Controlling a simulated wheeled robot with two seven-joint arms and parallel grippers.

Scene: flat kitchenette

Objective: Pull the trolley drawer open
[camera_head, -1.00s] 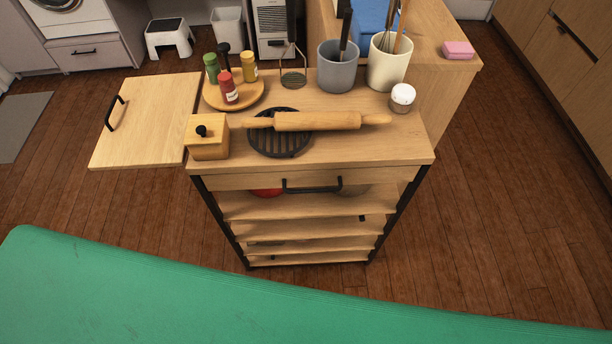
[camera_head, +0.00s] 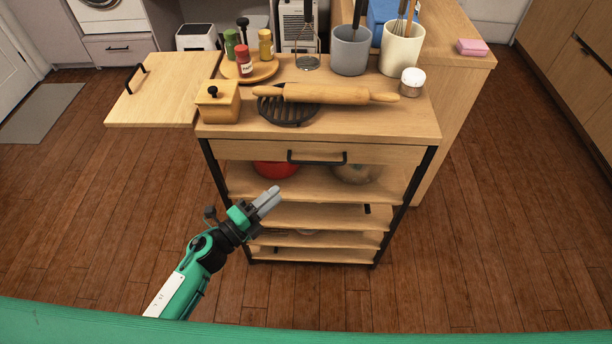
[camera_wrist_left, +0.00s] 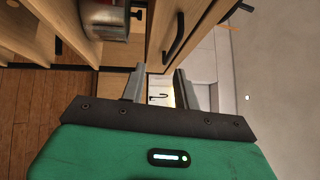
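The wooden trolley (camera_head: 310,125) stands ahead in the head view. Its drawer front (camera_head: 380,153) sits flush under the top, so the drawer is closed. A black bar handle (camera_head: 317,161) is fixed to the front; a black handle on a wooden panel, which looks like the same one, shows in the left wrist view (camera_wrist_left: 183,32). My left gripper (camera_head: 271,197) is below and left of the handle, in front of the shelves, touching nothing that I can see. In the left wrist view its fingers (camera_wrist_left: 160,84) are apart with nothing between them. My right gripper is out of view.
A rolling pin (camera_head: 325,94), a wooden box (camera_head: 218,103) and grey (camera_head: 350,52) and cream (camera_head: 400,50) utensil pots stand on the top. A side leaf (camera_head: 165,92) sticks out left. A red bowl (camera_head: 275,169) is on the upper shelf. Floor right of the trolley is clear.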

